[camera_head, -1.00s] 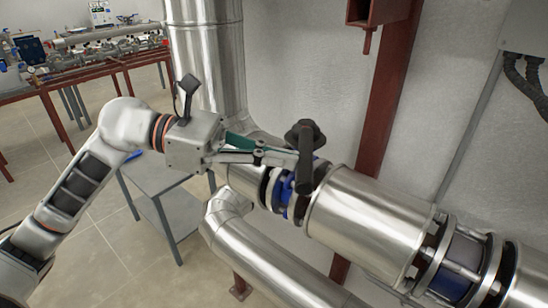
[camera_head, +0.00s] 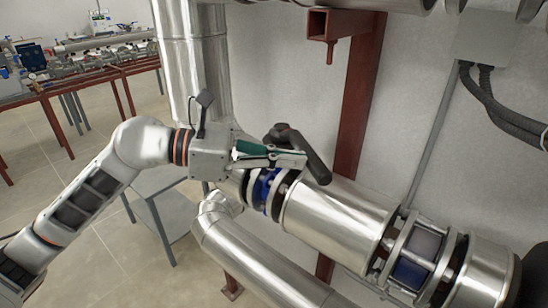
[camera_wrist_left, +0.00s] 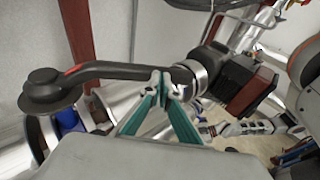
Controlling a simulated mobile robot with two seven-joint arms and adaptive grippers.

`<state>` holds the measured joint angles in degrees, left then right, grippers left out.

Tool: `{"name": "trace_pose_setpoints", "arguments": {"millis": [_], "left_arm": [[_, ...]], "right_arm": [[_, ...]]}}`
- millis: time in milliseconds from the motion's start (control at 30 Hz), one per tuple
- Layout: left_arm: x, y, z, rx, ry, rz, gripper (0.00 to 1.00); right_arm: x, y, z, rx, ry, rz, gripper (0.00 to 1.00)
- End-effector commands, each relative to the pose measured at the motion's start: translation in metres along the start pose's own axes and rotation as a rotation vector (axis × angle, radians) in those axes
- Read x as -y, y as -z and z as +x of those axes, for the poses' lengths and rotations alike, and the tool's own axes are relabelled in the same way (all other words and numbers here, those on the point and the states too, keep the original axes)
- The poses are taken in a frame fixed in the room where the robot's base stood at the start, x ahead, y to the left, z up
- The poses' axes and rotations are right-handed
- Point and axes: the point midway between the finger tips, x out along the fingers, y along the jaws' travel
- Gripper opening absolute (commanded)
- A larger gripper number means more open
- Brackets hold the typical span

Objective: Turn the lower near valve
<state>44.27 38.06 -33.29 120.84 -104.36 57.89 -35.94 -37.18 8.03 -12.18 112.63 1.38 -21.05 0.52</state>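A black valve lever (camera_head: 308,155) sits above the blue valve body (camera_head: 266,188) on the silver pipe, and lies slanted down to the right in the head view. In the left wrist view the lever (camera_wrist_left: 115,70) runs across the left half and has a round dark end at the far left. My left gripper (camera_head: 303,158) is at the lever, its fingers beside it and seemingly touching. In the left wrist view its green-padded fingers (camera_wrist_left: 160,82) meet at the tips in front of the lever. I see nothing clearly gripped between them. My right gripper is not in view.
The silver insulated pipe (camera_head: 335,215) runs right from the valve, with a lower pipe (camera_head: 250,258) below. A red steel post (camera_head: 355,100) stands behind. A grey side table (camera_head: 165,215) is behind my left arm. Open floor lies at the left.

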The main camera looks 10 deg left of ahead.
Motion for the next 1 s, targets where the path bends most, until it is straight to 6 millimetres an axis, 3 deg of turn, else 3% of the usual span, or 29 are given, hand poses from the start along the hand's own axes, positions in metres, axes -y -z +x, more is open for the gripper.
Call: {"name": "trace_pose_setpoints", "arguments": {"millis": [200,500,1000], "left_arm": [[0.002,-0.009,0.037,0.0,0.015,-0.001,0.0],[-0.011,-0.015,0.076,0.0,0.011,-0.001,0.0],[-0.025,-0.019,0.1,0.0,0.007,0.0,0.0]], "right_arm": [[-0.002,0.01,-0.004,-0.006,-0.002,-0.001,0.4],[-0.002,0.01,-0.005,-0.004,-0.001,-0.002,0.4],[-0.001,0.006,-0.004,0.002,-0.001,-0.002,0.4]]}}
